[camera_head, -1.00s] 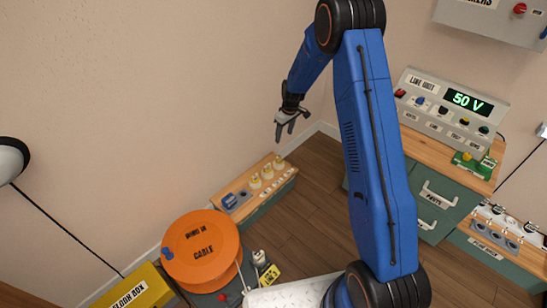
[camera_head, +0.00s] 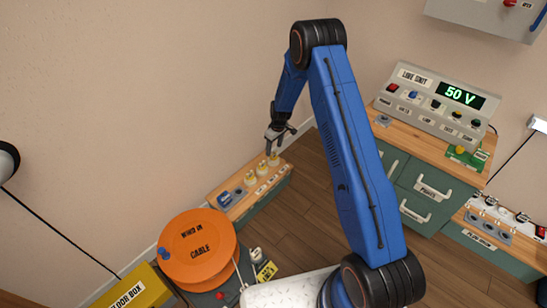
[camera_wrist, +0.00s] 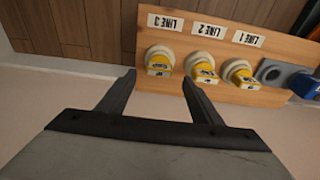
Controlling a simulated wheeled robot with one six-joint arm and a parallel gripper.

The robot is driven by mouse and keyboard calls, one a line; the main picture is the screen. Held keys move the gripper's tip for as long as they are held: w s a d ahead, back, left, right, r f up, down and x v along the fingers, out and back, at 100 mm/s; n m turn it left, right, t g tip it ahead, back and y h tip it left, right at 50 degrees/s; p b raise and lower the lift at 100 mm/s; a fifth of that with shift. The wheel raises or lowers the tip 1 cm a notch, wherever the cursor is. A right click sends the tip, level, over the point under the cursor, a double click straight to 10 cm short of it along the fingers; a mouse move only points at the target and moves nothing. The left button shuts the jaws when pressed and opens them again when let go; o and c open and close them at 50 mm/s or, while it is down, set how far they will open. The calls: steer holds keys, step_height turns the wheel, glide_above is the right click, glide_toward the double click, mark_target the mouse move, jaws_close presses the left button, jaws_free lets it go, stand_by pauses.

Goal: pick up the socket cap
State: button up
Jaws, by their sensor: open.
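A blue piece (camera_head: 225,200), which seems to be the socket cap, sits at the left end of the low wooden bench by a grey socket (camera_head: 238,194). In the wrist view the blue piece (camera_wrist: 306,86) is cut by the right edge, beside the grey socket (camera_wrist: 270,72). My gripper (camera_head: 274,149) is open and empty above the bench's right end, well to the right of the blue piece. In the wrist view its fingertips (camera_wrist: 159,80) point toward the yellow and white plug (camera_wrist: 159,62) at LINE 3; contact cannot be told.
Two more yellow plugs (camera_wrist: 203,68) stand in the row between my gripper and the grey socket. An orange cable reel (camera_head: 198,248) stands left of the bench. The wall runs close behind the bench. A cabinet with a line unit (camera_head: 430,100) stands at right.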

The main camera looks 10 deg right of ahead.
mark_target(274, 153)
steer(key=shift+w+f, duration=0.15)
steer(key=shift+f, duration=1.2)
steer(key=shift+w+f, duration=0.15)
steer(key=shift+f, duration=1.15)
steer(key=c, duration=1.3)
